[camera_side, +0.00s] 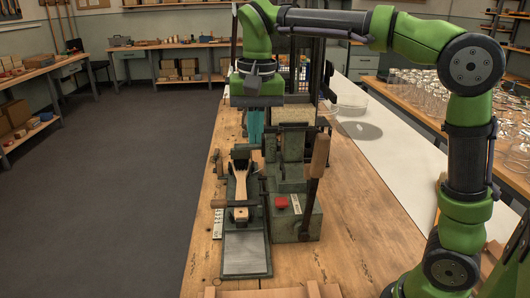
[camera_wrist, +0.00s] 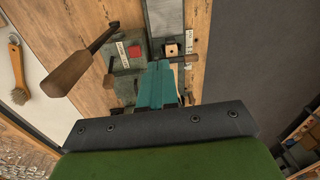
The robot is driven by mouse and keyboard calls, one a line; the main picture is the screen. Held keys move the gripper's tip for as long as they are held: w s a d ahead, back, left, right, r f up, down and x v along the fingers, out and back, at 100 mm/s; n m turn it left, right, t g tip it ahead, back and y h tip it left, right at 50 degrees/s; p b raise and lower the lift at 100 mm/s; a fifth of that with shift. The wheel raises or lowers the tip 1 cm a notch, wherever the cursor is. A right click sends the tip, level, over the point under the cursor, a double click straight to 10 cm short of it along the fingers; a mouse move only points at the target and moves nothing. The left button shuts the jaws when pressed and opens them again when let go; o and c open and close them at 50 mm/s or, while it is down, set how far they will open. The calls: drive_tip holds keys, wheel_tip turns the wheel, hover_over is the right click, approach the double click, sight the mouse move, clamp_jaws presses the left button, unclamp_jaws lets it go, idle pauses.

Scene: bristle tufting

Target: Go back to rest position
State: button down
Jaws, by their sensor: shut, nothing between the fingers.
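My gripper (camera_side: 256,142) hangs pointing down over the green tufting machine (camera_side: 292,190), with its teal fingers together and nothing between them. In the wrist view the same fingers (camera_wrist: 158,66) lie side by side. A wooden brush (camera_side: 240,190) with dark bristles lies in the machine's front fixture, its bristles toward the back. My fingers are behind the bristle end in the side view, and I cannot tell the exact gap. In the wrist view the fingers hide most of this brush.
A lever with a wooden handle (camera_side: 320,155) stands up at the machine's right, near a red button (camera_side: 281,203). A metal plate (camera_side: 246,252) lies in front. Another brush (camera_wrist: 18,72) lies at left in the wrist view. Glassware (camera_side: 425,95) crowds the right bench.

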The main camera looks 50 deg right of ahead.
drive_tip(key=s+d+f+n+t+y, duration=0.1)
drive_tip(key=s+f+n+t, duration=0.1)
drive_tip(key=s, duration=0.5)
drive_tip(key=s+d+f+n+t, duration=0.2)
drive_tip(key=s+f+t, duration=0.2)
drive_tip(key=s+f, duration=0.2)
drive_tip(key=shift+s+t+y, duration=0.3)
drive_tip(key=shift+s+y, duration=0.1)
drive_tip(key=shift+s, duration=0.4)
